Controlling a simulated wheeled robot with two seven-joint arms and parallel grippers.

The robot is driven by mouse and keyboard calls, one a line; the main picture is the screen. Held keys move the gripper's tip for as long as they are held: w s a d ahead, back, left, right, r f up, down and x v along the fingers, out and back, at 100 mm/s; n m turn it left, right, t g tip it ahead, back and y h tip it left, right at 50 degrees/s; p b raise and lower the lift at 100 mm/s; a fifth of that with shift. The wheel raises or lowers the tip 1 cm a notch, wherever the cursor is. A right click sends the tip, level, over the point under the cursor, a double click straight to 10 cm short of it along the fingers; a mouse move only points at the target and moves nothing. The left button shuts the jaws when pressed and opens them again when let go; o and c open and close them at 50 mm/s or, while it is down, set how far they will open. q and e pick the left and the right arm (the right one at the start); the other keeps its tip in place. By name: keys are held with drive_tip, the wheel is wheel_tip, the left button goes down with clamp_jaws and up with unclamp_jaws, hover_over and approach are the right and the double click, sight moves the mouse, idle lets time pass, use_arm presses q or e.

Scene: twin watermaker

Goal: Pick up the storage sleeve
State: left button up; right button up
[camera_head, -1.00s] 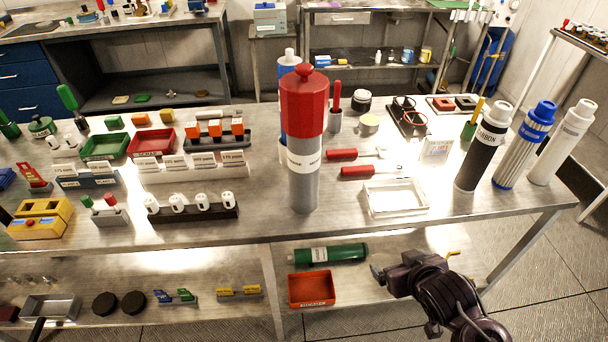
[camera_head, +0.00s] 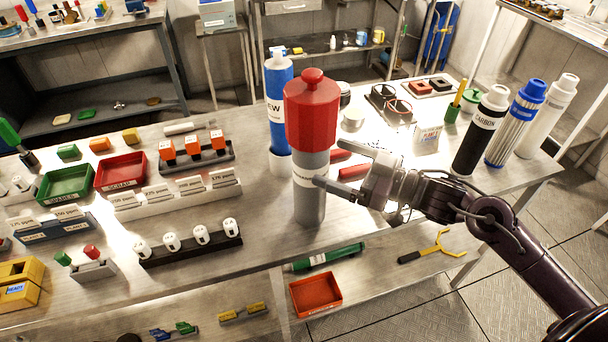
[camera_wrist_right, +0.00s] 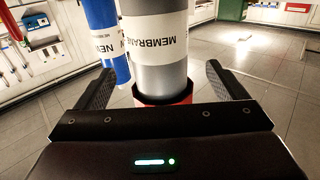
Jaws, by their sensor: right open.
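A grey cylinder with a large red knobbed cap (camera_head: 311,112) and a white label stands upright on the bench. In the right wrist view the label on this grey cylinder (camera_wrist_right: 158,40) reads MEMBRANE. My left gripper is out of view.
Black CARBON (camera_head: 478,135), blue-striped (camera_head: 513,130) and white (camera_head: 547,120) cylinders stand at the right. Red-handled tools and a white tray lie partly behind my right arm. A rack with white knobs (camera_head: 190,243) stands left. The bench's front edge is close.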

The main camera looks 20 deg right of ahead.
drive_tip(key=shift+w+a, duration=0.25)
drive_tip(key=shift+w, duration=0.05)
drive_tip(key=p+x, duration=0.1)
drive_tip(key=x, duration=0.3)
drive_tip(key=shift+w+a+p, duration=0.2)
drive_tip(key=shift+p, duration=0.1)
drive_tip(key=shift+w+a+f, duration=0.15)
drive_tip(key=shift+w+a, duration=0.15)
drive_tip(key=shift+c, duration=0.7)
drive_tip(key=c, duration=1.2)
drive_tip(key=shift+c, duration=1)
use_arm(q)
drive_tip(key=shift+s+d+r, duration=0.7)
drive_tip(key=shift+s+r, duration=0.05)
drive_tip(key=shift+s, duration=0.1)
